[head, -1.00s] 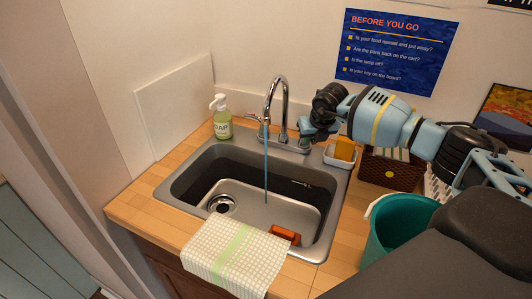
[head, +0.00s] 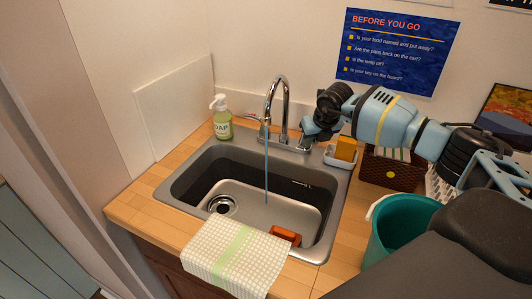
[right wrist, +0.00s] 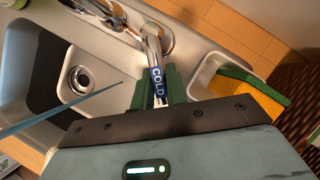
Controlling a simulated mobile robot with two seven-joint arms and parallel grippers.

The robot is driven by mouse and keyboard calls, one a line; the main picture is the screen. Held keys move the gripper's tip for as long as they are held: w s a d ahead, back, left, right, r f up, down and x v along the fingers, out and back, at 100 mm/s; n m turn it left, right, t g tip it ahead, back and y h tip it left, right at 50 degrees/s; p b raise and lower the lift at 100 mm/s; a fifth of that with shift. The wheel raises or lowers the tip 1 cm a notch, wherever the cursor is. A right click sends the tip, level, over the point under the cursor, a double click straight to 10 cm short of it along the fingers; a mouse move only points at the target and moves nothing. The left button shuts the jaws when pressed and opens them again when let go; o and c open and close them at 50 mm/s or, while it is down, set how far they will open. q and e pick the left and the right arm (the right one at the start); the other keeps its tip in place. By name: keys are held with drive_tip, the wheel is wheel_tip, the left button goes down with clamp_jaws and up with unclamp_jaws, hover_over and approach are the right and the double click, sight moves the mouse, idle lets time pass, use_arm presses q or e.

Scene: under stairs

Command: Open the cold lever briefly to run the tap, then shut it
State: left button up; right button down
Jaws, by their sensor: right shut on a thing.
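The chrome tap (head: 285,97) arches over the steel sink, and a thin blue stream of water (head: 266,165) falls from its spout into the basin. The stream also crosses the right wrist view (right wrist: 60,110). The cold lever (right wrist: 156,76), with a blue COLD label, lies between the green fingers of my right gripper (right wrist: 157,88), which is shut on it. In the head view my right gripper (head: 308,133) is at the right side of the tap's base, and the lever there is mostly hidden by it. My left gripper is not in view.
A soap bottle (head: 222,118) stands left of the tap. A sponge (head: 345,148) sits in a white dish right of the gripper. A checked cloth (head: 235,258) hangs over the sink's front edge. A teal bucket (head: 400,225) and a brown basket (head: 392,172) stand at right.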

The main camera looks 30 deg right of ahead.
drive_tip(key=d+n+y+b, duration=0.1)
drive_tip(key=n+b, duration=0.1)
drive_tip(key=n, duration=0.1)
drive_tip(key=d+n+y, duration=0.1)
drive_tip(key=n, duration=0.1)
drive_tip(key=shift+w+d+f+y+b, duration=0.1)
drive_tip(key=shift+d+f+y+b, duration=0.2)
drive_tip(key=shift+d+b, duration=0.1)
drive_tip(key=shift+r+n, duration=0.1)
drive_tip(key=shift+n, duration=0.4)
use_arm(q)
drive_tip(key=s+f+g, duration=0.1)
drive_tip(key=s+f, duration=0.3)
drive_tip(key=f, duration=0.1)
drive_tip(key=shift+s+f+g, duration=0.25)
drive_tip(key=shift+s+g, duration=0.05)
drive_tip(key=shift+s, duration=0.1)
use_arm(e)
drive_tip(key=shift+r, duration=0.2)
drive_tip(key=shift+d, duration=0.1)
